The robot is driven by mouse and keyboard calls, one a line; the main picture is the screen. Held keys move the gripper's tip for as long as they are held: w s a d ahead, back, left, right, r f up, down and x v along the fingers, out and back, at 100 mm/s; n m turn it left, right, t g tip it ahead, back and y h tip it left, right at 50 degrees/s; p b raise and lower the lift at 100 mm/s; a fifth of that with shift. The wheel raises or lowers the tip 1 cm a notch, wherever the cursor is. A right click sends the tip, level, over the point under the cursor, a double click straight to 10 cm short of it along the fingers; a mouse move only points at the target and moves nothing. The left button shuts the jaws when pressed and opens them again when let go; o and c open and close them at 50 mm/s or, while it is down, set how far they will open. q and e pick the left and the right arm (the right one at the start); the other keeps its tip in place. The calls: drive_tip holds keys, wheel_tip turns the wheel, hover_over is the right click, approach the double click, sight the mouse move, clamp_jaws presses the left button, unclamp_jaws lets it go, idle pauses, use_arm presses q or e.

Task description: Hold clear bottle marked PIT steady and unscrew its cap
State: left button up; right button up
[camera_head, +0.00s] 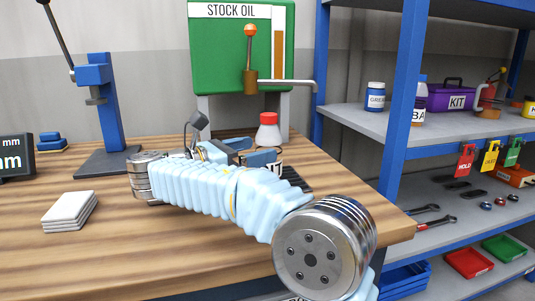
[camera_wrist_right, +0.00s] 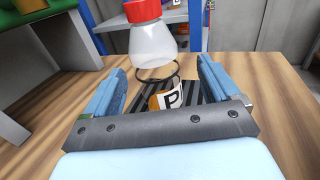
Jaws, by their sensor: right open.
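A clear, cone-shaped bottle (camera_head: 268,135) with a red cap (camera_head: 269,118) stands upright on the wooden bench, just beyond my right gripper (camera_head: 240,155). In the right wrist view the bottle (camera_wrist_right: 152,46) is ahead of the fingertips and its cap (camera_wrist_right: 142,10) is cut by the top edge. A white and orange label with a P (camera_wrist_right: 170,98) shows between the fingers; the rest of its lettering is hidden. My right gripper (camera_wrist_right: 162,70) is open, with its blue fingers apart and apparently empty. My left gripper is not in view.
A black ribbed piece (camera_wrist_right: 190,90) lies below the fingers. The green STOCK OIL tank (camera_head: 235,60) with a lever stands behind the bottle. A blue press (camera_head: 97,100) and white stacked pads (camera_head: 70,211) are left. A blue shelf upright (camera_head: 402,95) stands right.

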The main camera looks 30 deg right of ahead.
sight(275, 145)
drive_tip(key=d, duration=0.4)
drive_tip(key=w+d, duration=0.1)
drive_tip(key=d, duration=0.1)
drive_tip(key=shift+d+f, duration=0.15)
drive_tip(key=shift+d, duration=0.1)
drive_tip(key=shift+w, duration=0.1)
drive_tip(key=shift+c, duration=0.2)
drive_tip(key=c, duration=1)
drive_tip(key=shift+c, duration=0.2)
